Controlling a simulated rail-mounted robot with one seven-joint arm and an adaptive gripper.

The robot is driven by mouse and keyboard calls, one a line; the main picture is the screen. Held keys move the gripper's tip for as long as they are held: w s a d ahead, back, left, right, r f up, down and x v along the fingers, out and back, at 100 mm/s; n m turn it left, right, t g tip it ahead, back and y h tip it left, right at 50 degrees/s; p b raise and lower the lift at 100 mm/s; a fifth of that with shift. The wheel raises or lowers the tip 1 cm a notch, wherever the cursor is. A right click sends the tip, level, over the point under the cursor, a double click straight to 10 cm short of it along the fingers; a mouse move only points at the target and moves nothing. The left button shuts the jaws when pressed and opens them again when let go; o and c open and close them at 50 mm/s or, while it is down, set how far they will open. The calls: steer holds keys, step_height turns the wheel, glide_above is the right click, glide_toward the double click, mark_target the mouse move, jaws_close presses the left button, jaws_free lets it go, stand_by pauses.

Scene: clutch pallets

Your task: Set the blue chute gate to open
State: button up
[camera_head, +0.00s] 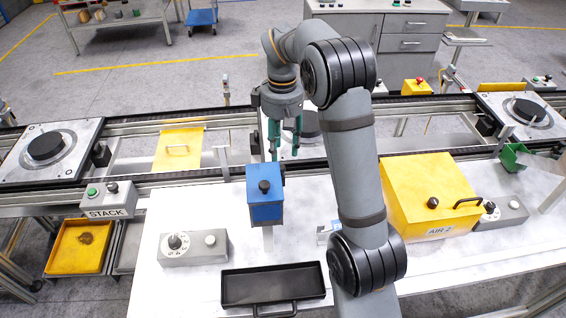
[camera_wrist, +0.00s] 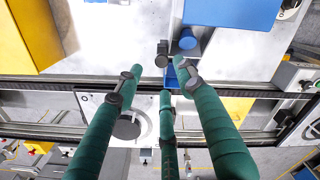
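The blue chute gate (camera_head: 265,208) appears as an upright blue box with a black knob (camera_head: 264,186) on top, standing on the white table. In the wrist view its blue body (camera_wrist: 235,12) shows at the top, with a round blue piece (camera_wrist: 187,40) beside a dark knob. A small blue part (camera_wrist: 170,76) lies below these, partly hidden by the fingertips. Whether the gate is open or closed cannot be told. My gripper (camera_head: 285,145) points down just behind and right of the blue box. Its green fingers (camera_wrist: 160,85) are spread and hold nothing.
A yellow AIR 2 box (camera_head: 425,190) with a knob and handle stands to the right. A black tray (camera_head: 273,285) and a grey control box (camera_head: 195,248) are in front. A STACK button box (camera_head: 108,200) is at left. Conveyor rails run behind.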

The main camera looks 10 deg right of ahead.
mark_target(281, 167)
steer(key=f, duration=0.5)
steer(key=shift+a+f+p, duration=0.3)
steer(key=shift+p, duration=0.05)
steer(key=shift+d+f, duration=0.15)
steer(key=shift+f, duration=0.4)
steer(key=shift+c, duration=1.3)
jaws_close()
